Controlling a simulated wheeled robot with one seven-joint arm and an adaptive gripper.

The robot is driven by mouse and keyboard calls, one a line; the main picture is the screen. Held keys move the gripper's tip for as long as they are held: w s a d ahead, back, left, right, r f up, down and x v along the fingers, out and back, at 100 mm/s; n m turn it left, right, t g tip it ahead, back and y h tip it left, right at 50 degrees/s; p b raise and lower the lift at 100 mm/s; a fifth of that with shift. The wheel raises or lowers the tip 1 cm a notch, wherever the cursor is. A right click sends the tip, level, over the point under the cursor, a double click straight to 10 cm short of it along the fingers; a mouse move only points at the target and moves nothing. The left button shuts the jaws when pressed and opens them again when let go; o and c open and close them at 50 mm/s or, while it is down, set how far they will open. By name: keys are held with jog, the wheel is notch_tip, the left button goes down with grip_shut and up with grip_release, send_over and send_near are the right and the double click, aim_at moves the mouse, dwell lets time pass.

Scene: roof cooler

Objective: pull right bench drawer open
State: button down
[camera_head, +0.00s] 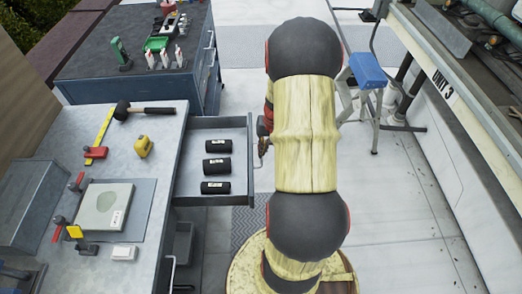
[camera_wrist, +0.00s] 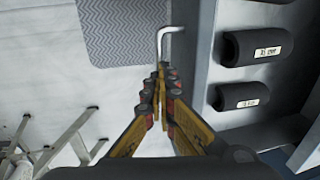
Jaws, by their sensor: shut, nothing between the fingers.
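The right bench drawer (camera_head: 190,150) stands pulled out from the grey bench (camera_head: 165,170), with three black labelled rolls (camera_head: 217,166) inside. Its bar handle (camera_head: 259,172) is on the drawer front, and the handle also shows in the wrist view (camera_wrist: 172,30). My gripper (camera_wrist: 161,72) is shut and empty beside the drawer front, with its fingertips close to the handle; I cannot tell if they touch it. In the head view my arm hides most of the gripper.
Tools, a yellow tape measure (camera_head: 144,146) and a stone plate (camera_head: 103,207) lie on the bench top. A dark workbench (camera_head: 135,50) stands behind. A blue-topped step stool (camera_head: 367,70) is at the right, with open floor in front of it.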

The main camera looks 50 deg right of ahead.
jog(key=c, duration=2.5)
grip_release()
jog(key=shift+s+a+f, duration=0.25)
jog(key=shift+a+f, duration=0.1)
jog(key=shift+f, duration=0.05)
jog(key=shift+c, duration=0.2)
jog(key=o, duration=0.3)
jog(key=shift+d+r, duration=0.1)
notch_tip(320, 180, up, 12)
jog(key=s+d, duration=0.1)
jog(key=shift+s+d, duration=0.2)
jog(key=shift+d, duration=0.2)
jog(key=s+a+r+n+t, duration=0.1)
jog(key=a+r+n, duration=0.2)
jog(key=a, duration=0.9)
jog(key=s+a+r+n+t+h, duration=0.1)
jog(key=a+r+n, duration=0.2)
jog(key=a+r, duration=0.7)
jog(key=s+a+r+n+t, duration=0.1)
jog(key=a+r+n, duration=0.3)
jog(key=a, duration=0.9)
notch_tip(320, 180, up, 3)
jog(key=shift+s+a+f+t, duration=0.2)
jog(key=shift+a+t, duration=0.1)
jog(key=shift+t, duration=0.1)
